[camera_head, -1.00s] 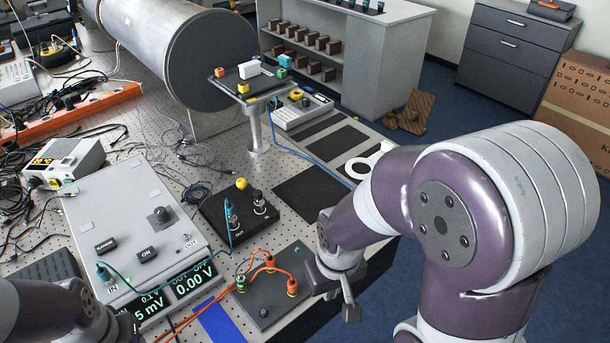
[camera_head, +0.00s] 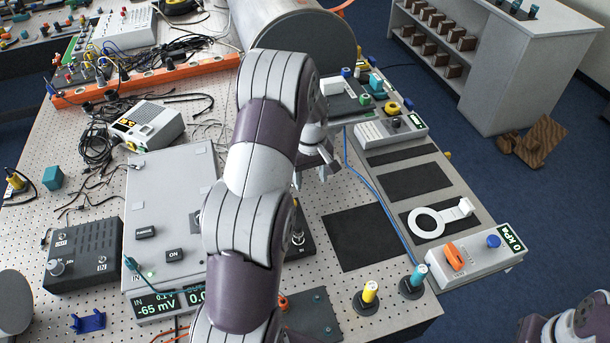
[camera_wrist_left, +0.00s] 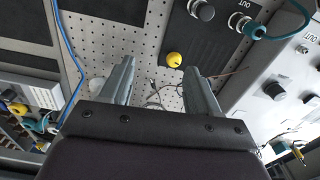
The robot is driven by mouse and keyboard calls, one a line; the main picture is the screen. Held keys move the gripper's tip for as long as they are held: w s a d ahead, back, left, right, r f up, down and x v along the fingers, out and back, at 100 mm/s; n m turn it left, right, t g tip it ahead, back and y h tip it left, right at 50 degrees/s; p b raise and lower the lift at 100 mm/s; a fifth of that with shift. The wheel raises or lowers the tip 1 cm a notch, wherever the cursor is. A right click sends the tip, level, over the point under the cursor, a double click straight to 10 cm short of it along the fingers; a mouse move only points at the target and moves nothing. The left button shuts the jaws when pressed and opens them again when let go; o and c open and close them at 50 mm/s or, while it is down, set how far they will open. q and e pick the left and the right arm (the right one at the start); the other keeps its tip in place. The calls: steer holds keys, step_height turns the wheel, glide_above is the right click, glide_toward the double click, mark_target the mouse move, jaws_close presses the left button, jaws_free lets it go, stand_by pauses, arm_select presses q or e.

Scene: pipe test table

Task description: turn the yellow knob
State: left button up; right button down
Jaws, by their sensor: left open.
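A round yellow knob (camera_wrist_left: 174,60) shows in the left wrist view, at the edge of a black box (camera_wrist_left: 222,40), between the lines of my two fingers and beyond their tips. In the head view my left arm hides it. My left gripper (camera_head: 322,165) is open and empty above the table, just right of my forearm; in the wrist view its fingers (camera_wrist_left: 157,75) stand apart, not touching the knob. Another yellow knob (camera_head: 391,108) is on a grey box at the back. My right gripper is out of view; only part of my right arm shows at lower right.
A grey box with an orange switch and blue knob (camera_head: 493,242) stands at the right edge. Yellow-topped (camera_head: 370,291) and teal-topped (camera_head: 414,278) posts stand in front. A blue cable (camera_head: 365,180) crosses the table. A large metal cylinder (camera_head: 305,38) lies behind. A dark mat (camera_head: 360,237) is bare.

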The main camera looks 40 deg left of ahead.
arm_select(q)
steer(key=s+a+f+n+p, duration=0.2)
steer(key=a+n, duration=0.1)
steer(key=a, duration=0.4)
steer(key=f+p, duration=0.1)
steer(key=f, duration=0.1)
steer(key=w+d+f+p, duration=0.1)
steer(key=f, duration=0.1)
steer(key=f+p, duration=0.1)
steer(key=f, duration=0.1)
steer(key=shift+w+d, duration=0.2)
steer(key=f, duration=0.2)
steer(key=a+f+p, duration=0.1)
steer(key=f, duration=0.1)
steer(key=shift+w+f, duration=0.1)
steer(key=shift+f, duration=0.5)
steer(key=shift+s, duration=0.2)
steer(key=shift+w+d+f, duration=0.1)
steer(key=shift+w+d, duration=0.05)
steer(key=shift+d, duration=0.1)
steer(key=shift+w, duration=0.1)
steer(key=c, duration=0.3)
steer(key=shift+a, duration=0.1)
steer(key=c, duration=0.6)
steer(key=shift+c, duration=0.7)
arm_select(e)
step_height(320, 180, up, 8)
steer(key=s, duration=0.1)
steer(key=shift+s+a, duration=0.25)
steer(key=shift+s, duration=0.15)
